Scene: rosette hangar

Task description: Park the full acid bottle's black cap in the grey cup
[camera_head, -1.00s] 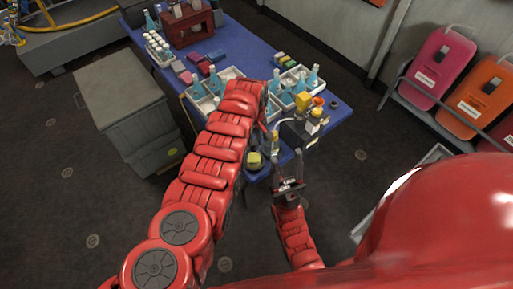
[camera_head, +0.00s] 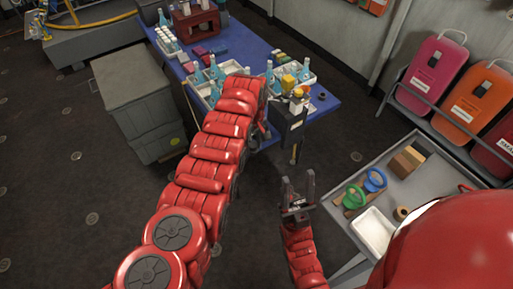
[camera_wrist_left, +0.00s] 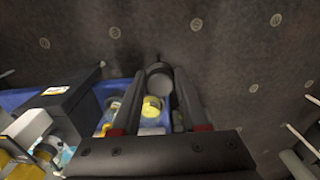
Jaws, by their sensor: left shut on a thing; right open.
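My left gripper (camera_wrist_left: 160,88) has its fingers closed around a dark round piece (camera_wrist_left: 160,76), which looks like the black cap. In the head view the left arm reaches the near edge of the blue table, and its hand is mostly hidden behind its own links. Several blue bottles (camera_head: 215,70) stand in and around white trays on the table; I cannot tell which is the full acid bottle. I cannot make out the grey cup for certain. My right gripper (camera_head: 298,190) is open and empty over the floor, apart from the table.
A grey bench (camera_head: 400,195) with green and blue rings is right. A grey crate (camera_head: 135,95) stands left.

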